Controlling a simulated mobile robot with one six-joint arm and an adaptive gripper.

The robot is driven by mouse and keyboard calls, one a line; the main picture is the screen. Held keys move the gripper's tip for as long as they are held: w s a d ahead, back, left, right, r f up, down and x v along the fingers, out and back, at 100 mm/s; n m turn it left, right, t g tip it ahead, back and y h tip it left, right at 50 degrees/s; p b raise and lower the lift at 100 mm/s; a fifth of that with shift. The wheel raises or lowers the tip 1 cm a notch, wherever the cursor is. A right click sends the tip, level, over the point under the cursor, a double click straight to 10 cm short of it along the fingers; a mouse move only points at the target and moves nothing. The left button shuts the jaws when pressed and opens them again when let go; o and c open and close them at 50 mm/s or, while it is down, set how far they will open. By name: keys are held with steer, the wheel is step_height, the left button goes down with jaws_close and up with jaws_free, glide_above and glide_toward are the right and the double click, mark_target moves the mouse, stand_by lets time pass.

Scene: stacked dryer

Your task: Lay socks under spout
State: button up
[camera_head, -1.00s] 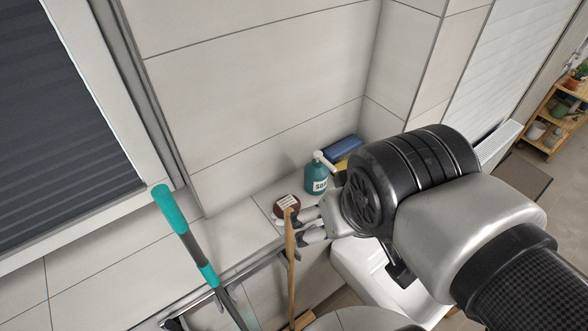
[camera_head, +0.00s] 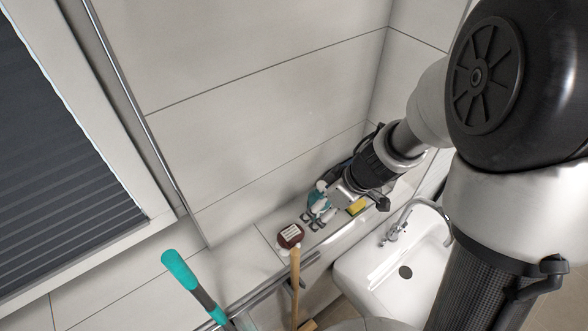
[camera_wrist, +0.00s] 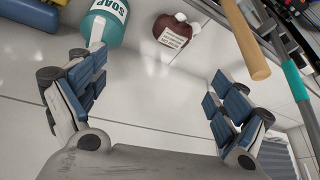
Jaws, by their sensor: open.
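My gripper (camera_head: 321,216) is open and empty over the tiled ledge, close to the teal soap bottle (camera_head: 316,196). In the wrist view its two fingers (camera_wrist: 158,78) are spread wide with only the pale ledge between them. The curved metal spout (camera_head: 428,203) stands at the back of the white sink (camera_head: 362,272), to the right of and lower than my gripper. The bare basin floor and dark drain show. I see no socks in either view; my arm hides part of the sink's right side.
A dark red labelled bottle (camera_head: 290,235) and a yellow sponge (camera_head: 356,207) are on the ledge. A wooden handle (camera_head: 295,282) and a teal-gripped pole (camera_head: 190,280) stand in front of it. A blue object (camera_wrist: 28,14) lies beside the soap bottle (camera_wrist: 104,22).

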steer(key=s, duration=0.1)
steer(key=b, duration=0.1)
glide_toward(294, 233)
steer(key=shift+g, duration=0.4)
steer(key=x, duration=0.5)
steer(key=shift+w+d+f, duration=0.2)
steer(key=shift+d, duration=0.1)
steer(key=shift+a+b+x, duration=0.15)
steer(key=shift+b+x, duration=0.6)
steer(key=shift+x, duration=0.7)
steer(key=shift+a+b+x, duration=0.15)
steer(key=shift+b+x, duration=0.6)
steer(key=shift+x, duration=0.7)
steer(key=shift+w+r, duration=0.1)
steer(key=shift+r, duration=0.1)
steer(key=c, duration=1.3)
steer(key=shift+c, duration=0.2)
step_height(294, 233, up, 20)
steer(key=p, duration=0.4)
